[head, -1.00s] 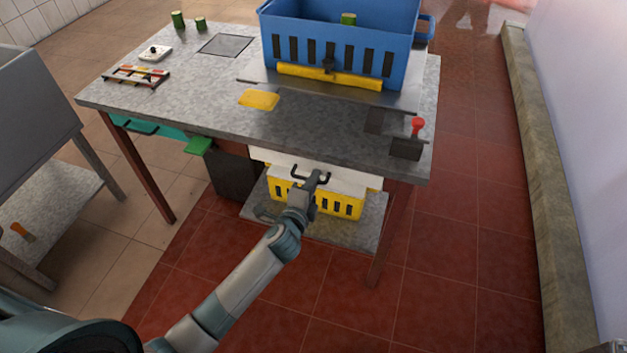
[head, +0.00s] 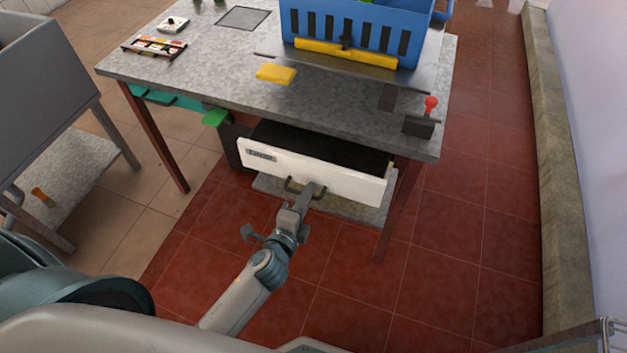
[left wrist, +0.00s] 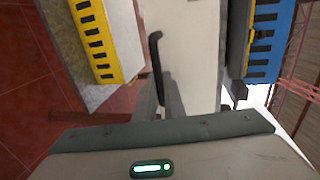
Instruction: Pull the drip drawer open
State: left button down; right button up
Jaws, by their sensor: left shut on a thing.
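The drip drawer (head: 320,173) has a white front with a small label at its left and a dark inside. It stands partly out from under the grey table top. Its dark bar handle (head: 291,187) is at the middle of the front. My left gripper (head: 307,192) is shut on the handle, and its fingers hide part of it. In the left wrist view the handle (left wrist: 156,52) runs between the two fingers, in front of the pale drawer front (left wrist: 185,45). My right gripper is not in view.
A blue crate (head: 352,22) with a yellow bar stands on the table (head: 215,70). A red-knobbed lever (head: 431,104) is at the table's right corner. A yellow pad (head: 276,74) lies near the middle. Below is a low shelf (head: 350,210). Red floor before the table is clear.

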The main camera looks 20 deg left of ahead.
pick_arm(q)
jog(key=shift+s, duration=0.3)
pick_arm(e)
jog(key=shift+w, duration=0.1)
pick_arm(q)
jog(key=c, duration=2.1)
grip_release()
